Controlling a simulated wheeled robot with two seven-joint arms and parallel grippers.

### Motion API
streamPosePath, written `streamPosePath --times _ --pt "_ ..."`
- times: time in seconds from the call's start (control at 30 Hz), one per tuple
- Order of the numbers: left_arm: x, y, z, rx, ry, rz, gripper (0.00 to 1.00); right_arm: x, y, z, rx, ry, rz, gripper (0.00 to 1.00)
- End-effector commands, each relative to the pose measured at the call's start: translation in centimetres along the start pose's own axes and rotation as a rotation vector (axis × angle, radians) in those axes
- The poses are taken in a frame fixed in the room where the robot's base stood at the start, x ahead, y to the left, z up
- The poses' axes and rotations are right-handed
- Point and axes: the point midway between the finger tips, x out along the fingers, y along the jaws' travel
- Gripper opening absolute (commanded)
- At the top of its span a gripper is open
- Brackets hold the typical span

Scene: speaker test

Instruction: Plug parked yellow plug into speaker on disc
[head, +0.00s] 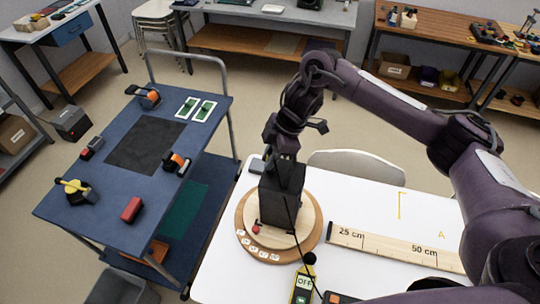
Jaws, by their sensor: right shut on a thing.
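The black box-shaped speaker (281,198) stands upright on a round wooden disc (247,241) on the white table. My right gripper (284,160) is over the speaker's top and is shut on it; its fingertips are hard to make out. A small yellow-and-black piece, seemingly the yellow plug (309,259), is at the top end of a yellow device marked OFF (302,286), in front of the disc. A thin black cable runs down past the speaker's front towards this device. No socket on the speaker can be made out. My left gripper is out of view.
A wooden ruler (388,246) lies right of the disc, partly behind my right arm. A blue cart (110,215) at the left bears clamps, a red block (131,209) and a dark mat (145,147). A chair back (355,162) stands behind the white table.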

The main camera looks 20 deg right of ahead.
Motion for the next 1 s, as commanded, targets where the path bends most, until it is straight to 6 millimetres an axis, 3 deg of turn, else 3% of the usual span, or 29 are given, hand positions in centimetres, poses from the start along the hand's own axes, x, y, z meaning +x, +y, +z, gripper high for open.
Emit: streamPosePath --times 0.1,0.13,0.3,0.67,1.0 --pt "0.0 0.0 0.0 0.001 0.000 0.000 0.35 0.0 0.0 0.0 0.000 0.000 0.000 0.00" --pt "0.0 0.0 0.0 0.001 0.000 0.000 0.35 0.0 0.0 0.0 0.000 0.000 0.000 0.20" --pt "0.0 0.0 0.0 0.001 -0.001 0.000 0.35 0.0 0.0 0.0 0.000 0.000 0.000 0.42" --pt "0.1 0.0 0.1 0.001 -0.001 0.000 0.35 -0.7 0.1 0.0 0.000 -0.001 0.002 0.42" --pt "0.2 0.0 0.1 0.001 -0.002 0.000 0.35 -6.1 0.1 0.0 -0.001 -0.002 0.005 0.42"
